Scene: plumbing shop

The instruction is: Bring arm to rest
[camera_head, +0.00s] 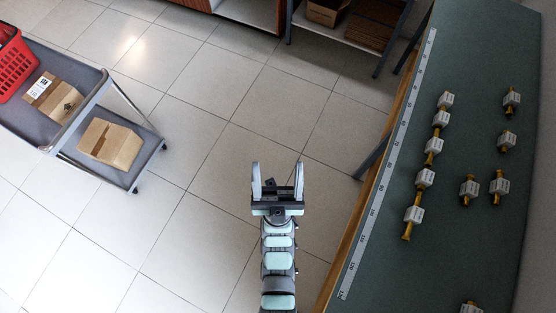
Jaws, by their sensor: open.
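My gripper (277,181) is over the tiled floor, left of the green workbench. Its two fingers are spread apart and point away toward the top of the picture. Nothing is between them. My arm reaches up from the bottom edge in a straight line. The gripper is apart from the bench and from everything on it.
The green workbench (468,70) fills the right side, with a white ruler strip (385,170) along its wooden edge. Several brass fittings with white labels (425,179) lie on it. A cart (62,130) with boxes and a red basket (14,66) stands left. Open floor lies between.

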